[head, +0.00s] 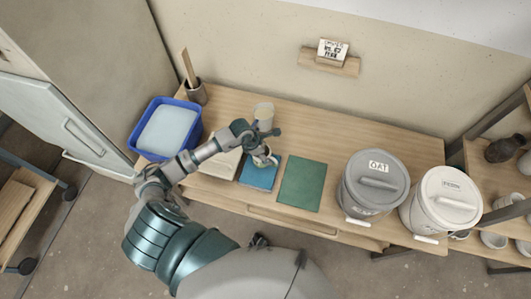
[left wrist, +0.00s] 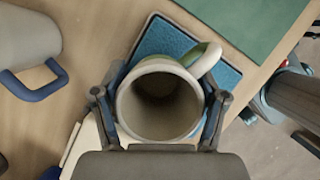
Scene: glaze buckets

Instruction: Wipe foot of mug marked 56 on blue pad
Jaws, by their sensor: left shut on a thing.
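My left gripper (head: 264,158) is shut on a cream mug (left wrist: 160,103), with one finger on each side of it. In the left wrist view I look into the mug's open mouth, and its handle points to the upper right. The mug is over the blue pad (head: 258,178), which also shows behind it in the left wrist view (left wrist: 165,38). I cannot tell whether its foot touches the pad. No number is readable on it. A second mug (head: 264,111) stands behind the gripper; its blue handle shows in the left wrist view (left wrist: 50,84). My right gripper is not in view.
A green mat (head: 303,183) lies right of the pad. Two lidded buckets, one marked OAT (head: 363,190) and one pale (head: 428,212), stand farther right. A blue tub (head: 142,134) and a dark pot with a wooden tool (head: 197,94) are at left. A small sign (head: 332,50) stands on a wall ledge.

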